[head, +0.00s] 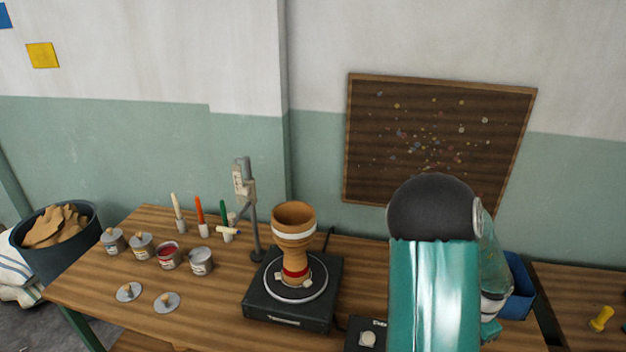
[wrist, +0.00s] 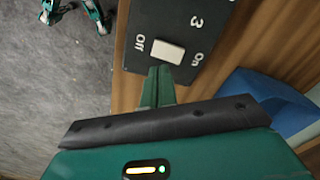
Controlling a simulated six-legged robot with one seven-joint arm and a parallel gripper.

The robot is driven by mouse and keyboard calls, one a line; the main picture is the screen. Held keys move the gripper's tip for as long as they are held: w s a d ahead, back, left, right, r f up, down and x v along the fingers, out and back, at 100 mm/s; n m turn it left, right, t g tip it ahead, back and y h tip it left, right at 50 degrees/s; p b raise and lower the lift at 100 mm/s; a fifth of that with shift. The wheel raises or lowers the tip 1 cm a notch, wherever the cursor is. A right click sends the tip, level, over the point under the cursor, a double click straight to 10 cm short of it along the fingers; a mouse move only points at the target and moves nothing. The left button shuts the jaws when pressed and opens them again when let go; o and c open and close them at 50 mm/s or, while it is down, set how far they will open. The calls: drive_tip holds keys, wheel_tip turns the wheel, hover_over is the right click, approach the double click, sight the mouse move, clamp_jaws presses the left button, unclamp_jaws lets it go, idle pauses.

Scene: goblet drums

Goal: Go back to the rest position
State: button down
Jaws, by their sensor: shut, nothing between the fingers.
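My gripper (wrist: 158,84) is shut and empty in the wrist view, its green fingertips together. They are close to the lower edge of a dark control box (wrist: 185,35) with a pale switch (wrist: 168,51) marked Off and On and a figure 3. I cannot tell whether the fingertips touch the box. In the head view my arm covers the right of the bench, and only a teal part of the hand shows beside it. The control box (head: 353,333) is partly cut off at the bottom edge there.
A goblet drum (head: 293,240) stands upright on a turntable (head: 262,300) on the wooden bench (head: 210,318). A metal stand (head: 250,210) rises behind it. Several paint cans (head: 201,262), lids and brushes (head: 200,216) are at left. A blue bin (head: 519,288) is right of my arm.

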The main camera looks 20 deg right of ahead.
drive_tip(key=w+a+r+n+t+y, duration=0.1)
drive_tip(key=w+a+r+n, duration=0.25)
drive_tip(key=a+r, duration=0.55)
drive_tip(key=w+a+r+n+t+y, duration=0.1)
drive_tip(key=w+a+r+n+t, duration=0.15)
drive_tip(key=a+r+n, duration=0.65)
drive_tip(key=s+a+r+n+t+h, duration=0.1)
drive_tip(key=s+a+r, duration=0.3)
drive_tip(key=a, duration=0.5)
drive_tip(key=s+a+r+n+t+h, duration=0.1)
drive_tip(key=s+a+r+n, duration=0.3)
drive_tip(key=a, duration=0.5)
wheel_tip(320, 180, up, 3)
drive_tip(key=shift+s+f+n, duration=0.2)
drive_tip(key=shift+s+n, duration=0.15)
drive_tip(key=shift+s, duration=0.05)
